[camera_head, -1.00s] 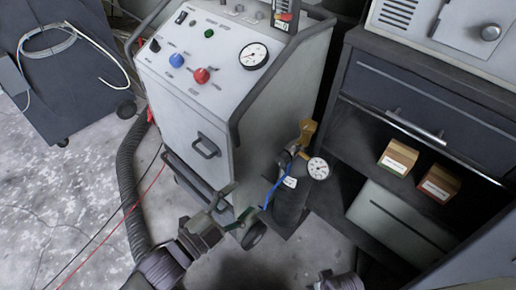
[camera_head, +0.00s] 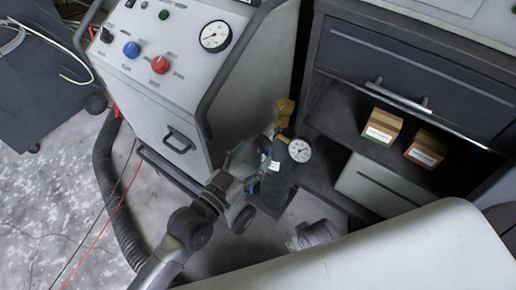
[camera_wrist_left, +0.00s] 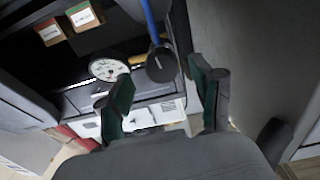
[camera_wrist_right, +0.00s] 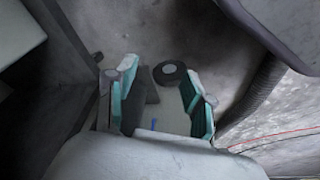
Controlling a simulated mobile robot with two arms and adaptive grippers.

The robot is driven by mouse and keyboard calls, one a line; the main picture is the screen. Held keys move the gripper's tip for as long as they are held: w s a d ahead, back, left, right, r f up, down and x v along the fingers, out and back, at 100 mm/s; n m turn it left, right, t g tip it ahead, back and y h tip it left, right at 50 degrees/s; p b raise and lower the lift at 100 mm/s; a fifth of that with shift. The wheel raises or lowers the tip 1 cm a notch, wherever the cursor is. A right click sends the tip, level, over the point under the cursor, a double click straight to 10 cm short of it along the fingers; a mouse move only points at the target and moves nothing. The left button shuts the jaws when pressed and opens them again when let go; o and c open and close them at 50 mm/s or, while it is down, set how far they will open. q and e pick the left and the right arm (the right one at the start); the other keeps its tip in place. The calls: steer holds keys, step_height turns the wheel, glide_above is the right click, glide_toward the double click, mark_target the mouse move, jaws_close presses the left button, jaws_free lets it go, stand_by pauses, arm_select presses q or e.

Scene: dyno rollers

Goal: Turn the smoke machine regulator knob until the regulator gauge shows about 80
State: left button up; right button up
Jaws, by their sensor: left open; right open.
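The dark bottle (camera_head: 272,187) stands beside the grey machine cabinet, with a brass top (camera_head: 284,107) and the white regulator gauge (camera_head: 300,150). The gauge also shows in the left wrist view (camera_wrist_left: 109,69); its reading is too small to tell. A dark round part (camera_wrist_left: 160,66), possibly the regulator knob, lies beside the gauge below a blue hose (camera_wrist_left: 151,20). My left gripper (camera_head: 243,167) is open at the bottle's left side. In its wrist view the fingers (camera_wrist_left: 162,90) are spread, with the round part beyond the gap. My right gripper (camera_wrist_right: 158,85) is open and empty, low near the floor.
The machine cabinet (camera_head: 160,105) carries its own gauge (camera_head: 215,36), a red knob (camera_head: 160,65) and a blue knob (camera_head: 131,49). A shelf unit at right holds two small boxes (camera_head: 382,127) (camera_head: 426,149). A thick hose (camera_head: 108,190) lies on the floor at left.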

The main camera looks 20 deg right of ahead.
arm_select(q)
steer(key=shift+x, duration=1.1)
steer(key=shift+w+d, duration=0.2)
steer(key=shift+w, duration=0.05)
arm_select(e)
steer(key=shift+s+r, duration=0.25)
steer(key=shift+r, duration=0.2)
arm_select(q)
steer(key=c, duration=1.1)
steer(key=shift+n+p, duration=0.7)
steer(key=shift+n, duration=0.1)
steer(key=shift+c, duration=0.2)
arm_select(e)
steer(key=shift+s+d+f, duration=0.1)
steer(key=shift+s+f, duration=0.1)
steer(key=shift+f, duration=0.6)
steer(key=shift+s+f, duration=0.25)
steer(key=shift+f, duration=0.6)
steer(key=shift+s+d+f, duration=0.1)
steer(key=shift+s+f, duration=0.1)
steer(key=shift+f, duration=0.6)
